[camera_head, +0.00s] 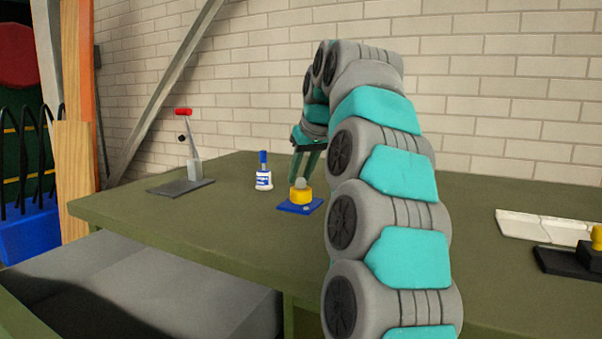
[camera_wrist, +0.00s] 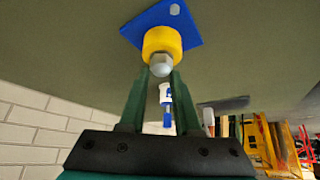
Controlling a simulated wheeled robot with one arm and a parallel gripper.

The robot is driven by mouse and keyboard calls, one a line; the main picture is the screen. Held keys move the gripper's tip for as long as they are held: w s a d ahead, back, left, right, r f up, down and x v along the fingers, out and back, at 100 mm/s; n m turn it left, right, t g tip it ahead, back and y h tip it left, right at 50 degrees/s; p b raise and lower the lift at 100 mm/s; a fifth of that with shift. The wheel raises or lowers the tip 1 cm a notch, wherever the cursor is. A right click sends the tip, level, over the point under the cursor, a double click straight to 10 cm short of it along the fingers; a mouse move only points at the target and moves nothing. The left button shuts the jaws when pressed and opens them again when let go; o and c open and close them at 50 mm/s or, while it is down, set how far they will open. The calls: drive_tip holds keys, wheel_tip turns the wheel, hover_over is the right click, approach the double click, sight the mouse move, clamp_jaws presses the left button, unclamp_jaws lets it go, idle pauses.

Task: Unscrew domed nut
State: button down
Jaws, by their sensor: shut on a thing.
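The domed nut (camera_head: 300,183) is a small grey dome on top of a yellow cylinder (camera_head: 301,197). The cylinder stands on a blue base plate (camera_head: 289,207) on the green table. In the wrist view the grey domed nut (camera_wrist: 160,60) sits between the two green fingertips of my gripper (camera_wrist: 161,73), against the yellow cylinder (camera_wrist: 157,38). My gripper (camera_head: 303,176) reaches down from above and is shut on the nut. The nut's thread is hidden.
A white and blue bottle (camera_head: 264,180) stands just left of the blue plate on the green table (camera_head: 240,223). A red-handled lever on a grey plate (camera_head: 175,188) is farther left. A white tray (camera_head: 540,226) and a black block (camera_head: 565,263) lie at the right.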

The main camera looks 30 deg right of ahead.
drive_tip(key=c, duration=0.8)
unclamp_jaws()
drive_tip(key=shift+a, duration=0.1)
drive_tip(key=shift+f+m+h+b, duration=0.2)
drive_tip(key=shift+m+h+b, duration=0.3)
drive_tip(key=shift+m+b, duration=0.3)
drive_tip(key=m+h, duration=0.1)
drive_tip(key=m, duration=0.1)
drive_tip(key=shift+r+m+b, duration=0.1)
drive_tip(key=shift+m+b, duration=0.2)
drive_tip(key=shift+m+g+h, duration=0.4)
drive_tip(key=shift+m+h, duration=0.1)
